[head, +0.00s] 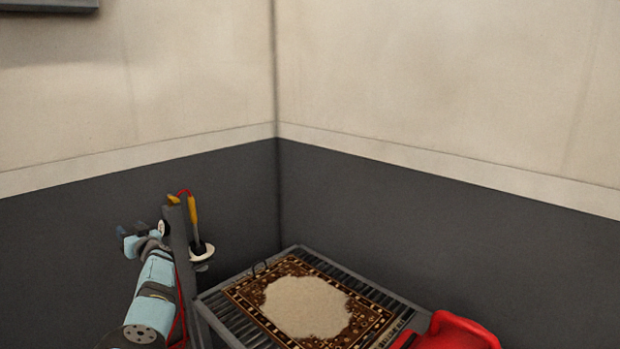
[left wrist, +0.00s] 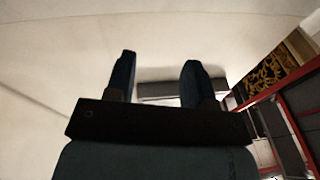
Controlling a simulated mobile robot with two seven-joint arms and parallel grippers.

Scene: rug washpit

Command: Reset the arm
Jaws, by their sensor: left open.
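My left arm rises from the bottom left in the head view. Its gripper (head: 130,238) is up in front of the dark lower wall, left of a grey post. In the left wrist view the two dark blue fingers (left wrist: 160,78) stand apart with nothing between them. The gripper touches nothing that I can make out. My right gripper is in neither view.
A patterned rug (head: 308,306) lies on a slatted grey rack (head: 236,325) in the corner. The grey post (head: 181,255) carries a yellow-handled tool (head: 193,212) with a red hose, in a white ring. A red object (head: 455,334) is cut off at the bottom.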

